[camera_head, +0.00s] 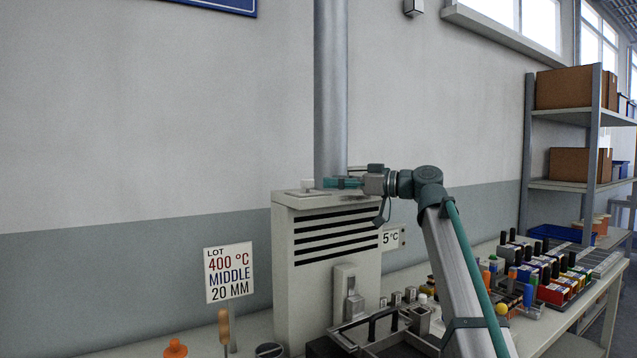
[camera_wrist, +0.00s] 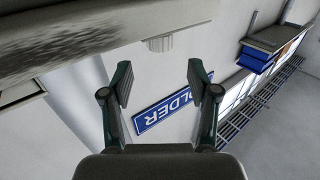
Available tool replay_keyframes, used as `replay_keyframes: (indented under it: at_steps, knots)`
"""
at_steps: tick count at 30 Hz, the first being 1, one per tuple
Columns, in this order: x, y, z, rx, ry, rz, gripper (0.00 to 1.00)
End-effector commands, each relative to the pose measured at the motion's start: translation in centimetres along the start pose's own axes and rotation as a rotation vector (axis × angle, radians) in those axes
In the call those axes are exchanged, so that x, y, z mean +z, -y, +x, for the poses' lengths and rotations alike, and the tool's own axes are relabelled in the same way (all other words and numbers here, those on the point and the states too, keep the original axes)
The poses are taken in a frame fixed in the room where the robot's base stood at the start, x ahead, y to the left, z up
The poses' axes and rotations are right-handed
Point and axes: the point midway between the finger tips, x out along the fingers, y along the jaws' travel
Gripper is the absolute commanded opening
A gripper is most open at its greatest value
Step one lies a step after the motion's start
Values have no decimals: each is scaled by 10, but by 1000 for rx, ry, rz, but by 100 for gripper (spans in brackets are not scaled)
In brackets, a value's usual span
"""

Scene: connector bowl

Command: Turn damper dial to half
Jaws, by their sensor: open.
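The damper dial appears to be the small pale knob (camera_head: 307,184) on a flat plate on top of the grey cabinet (camera_head: 300,275), left of the duct. In the wrist view, a pale ribbed knob (camera_wrist: 159,43) stands out from the cabinet surface (camera_wrist: 60,45). My gripper (camera_head: 327,183) is over the cabinet top, just right of the knob and in front of the duct. In the wrist view, my gripper (camera_wrist: 159,76) is open and empty. The knob is ahead between its fingers, apart from both. I cannot make out a pointer or scale markings.
A tall metal duct (camera_head: 331,90) rises from the cabinet beside my gripper. A sign (camera_head: 229,272) reads "LOT 400 °C MIDDLE 20 MM". The bench at right holds several connectors and coloured blocks (camera_head: 553,291). Shelves (camera_head: 565,117) stand farther right. Space above the cabinet's left side is free.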

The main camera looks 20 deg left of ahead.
Motion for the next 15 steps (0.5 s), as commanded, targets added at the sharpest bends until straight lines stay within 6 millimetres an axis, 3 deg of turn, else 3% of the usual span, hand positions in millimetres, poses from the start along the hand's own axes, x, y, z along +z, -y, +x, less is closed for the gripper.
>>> replay_keyframes:
  at_steps: [6, 15]
  knots:
    - [0, 0, -32, 1, 0, 0, 60]
    - [0, 0, -41, -1, 0, 0, 60]
